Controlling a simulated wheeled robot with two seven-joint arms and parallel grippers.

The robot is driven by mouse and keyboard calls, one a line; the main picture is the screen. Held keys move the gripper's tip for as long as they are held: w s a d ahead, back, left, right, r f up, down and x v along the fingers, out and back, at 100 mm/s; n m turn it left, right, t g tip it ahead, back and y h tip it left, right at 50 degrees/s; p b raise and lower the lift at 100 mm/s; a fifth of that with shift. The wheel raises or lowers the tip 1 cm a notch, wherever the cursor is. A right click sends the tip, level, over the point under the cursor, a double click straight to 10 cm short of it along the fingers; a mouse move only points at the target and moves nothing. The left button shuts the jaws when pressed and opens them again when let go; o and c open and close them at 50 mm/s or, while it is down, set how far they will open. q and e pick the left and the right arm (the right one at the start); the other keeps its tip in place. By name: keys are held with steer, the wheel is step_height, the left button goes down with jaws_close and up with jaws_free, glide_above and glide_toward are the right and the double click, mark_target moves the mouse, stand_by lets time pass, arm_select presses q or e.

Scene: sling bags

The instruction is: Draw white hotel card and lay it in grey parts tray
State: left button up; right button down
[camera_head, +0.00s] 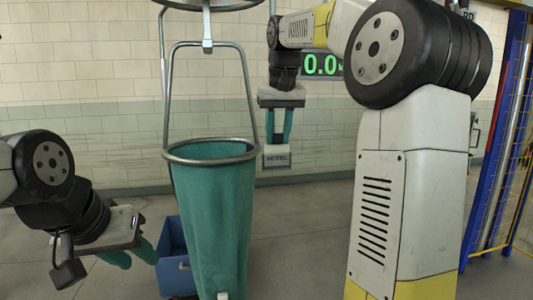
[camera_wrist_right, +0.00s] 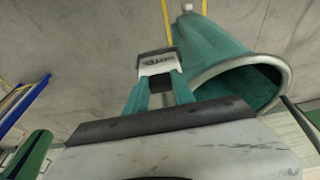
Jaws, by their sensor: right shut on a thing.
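The white hotel card (camera_head: 277,160), with dark lettering, hangs in the air just right of the teal sling bag's mouth in the head view. My right gripper (camera_head: 278,142) points down and is shut on the card's upper edge. In the right wrist view the card (camera_wrist_right: 159,65) sits at the tips of the teal fingers, with the bag (camera_wrist_right: 218,38) close behind and to the right. My left gripper (camera_head: 134,256) is low at the left, its teal fingers apart and empty. I see no grey parts tray in either view.
The teal bag (camera_head: 216,220) hangs open from a metal ring (camera_head: 210,161) on a tubular frame (camera_head: 165,90). A blue bin (camera_head: 173,240) stands behind it on the floor. A blue post with yellow mesh (camera_head: 497,130) is at the right. The floor right of the bag looks clear.

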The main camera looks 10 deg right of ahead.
steer(key=shift+r, duration=2.95)
steer(key=shift+r, duration=0.15)
steer(key=shift+r, duration=1.85)
